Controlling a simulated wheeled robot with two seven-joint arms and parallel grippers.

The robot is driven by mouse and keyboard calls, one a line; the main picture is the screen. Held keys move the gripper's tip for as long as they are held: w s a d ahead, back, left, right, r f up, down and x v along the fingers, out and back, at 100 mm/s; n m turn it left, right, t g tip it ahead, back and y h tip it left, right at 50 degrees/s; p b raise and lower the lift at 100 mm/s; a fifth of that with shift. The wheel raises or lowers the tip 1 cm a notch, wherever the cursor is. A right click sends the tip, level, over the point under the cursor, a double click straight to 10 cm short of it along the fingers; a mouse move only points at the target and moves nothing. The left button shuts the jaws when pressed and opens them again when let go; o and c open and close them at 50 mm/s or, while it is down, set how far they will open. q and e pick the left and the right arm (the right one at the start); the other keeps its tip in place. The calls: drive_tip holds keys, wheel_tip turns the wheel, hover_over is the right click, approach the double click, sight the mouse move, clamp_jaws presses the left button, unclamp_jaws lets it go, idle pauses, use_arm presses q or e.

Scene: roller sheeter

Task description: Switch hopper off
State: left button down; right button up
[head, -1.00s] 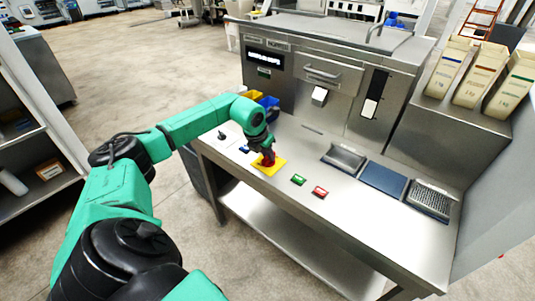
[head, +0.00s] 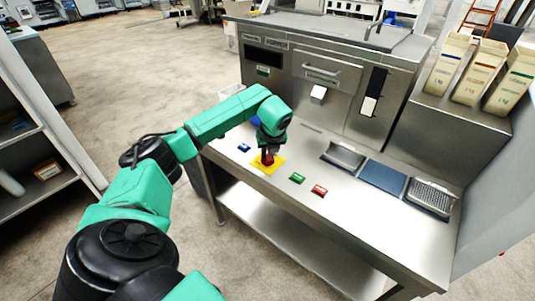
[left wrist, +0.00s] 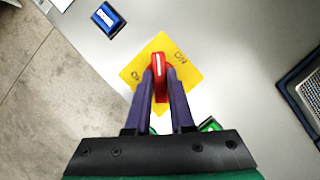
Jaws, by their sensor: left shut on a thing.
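A red rotary knob (head: 267,160) stands on a yellow square plate (head: 277,168) on the steel machine's front table. In the left wrist view the knob (left wrist: 158,64) has a white line pointing roughly to the top of the picture, between the plate's two labels; the right one reads ON. My left gripper (head: 268,156) comes down from above and is shut on the knob, a finger on each side in the left wrist view (left wrist: 160,78). The machine's display (head: 264,57) is dark. My right gripper is not in view.
A blue button (head: 244,147) lies left of the plate; a green button (head: 297,177) and a red button (head: 319,190) lie right of it. Shallow trays (head: 383,179) are set farther right. My left forearm covers the table's back left part.

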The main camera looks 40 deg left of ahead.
use_arm(q)
drive_tip(key=n+g, duration=0.1)
drive_tip(key=n, duration=0.2)
drive_tip(key=shift+w+r+n+y, duration=0.1)
drive_tip(key=shift+w+n+y, duration=0.05)
drive_tip(key=shift+n+y, duration=0.25)
drive_tip(key=shift+n+g, duration=0.9)
drive_tip(key=shift+n, duration=1)
drive_tip(key=c, duration=0.8)
unclamp_jaws()
drive_tip(key=p+v, duration=0.2)
drive_tip(key=v, duration=1.2)
drive_tip(key=shift+w+d+r, duration=0.1)
drive_tip(key=shift+d+r, duration=0.1)
drive_tip(key=shift+d, duration=0.05)
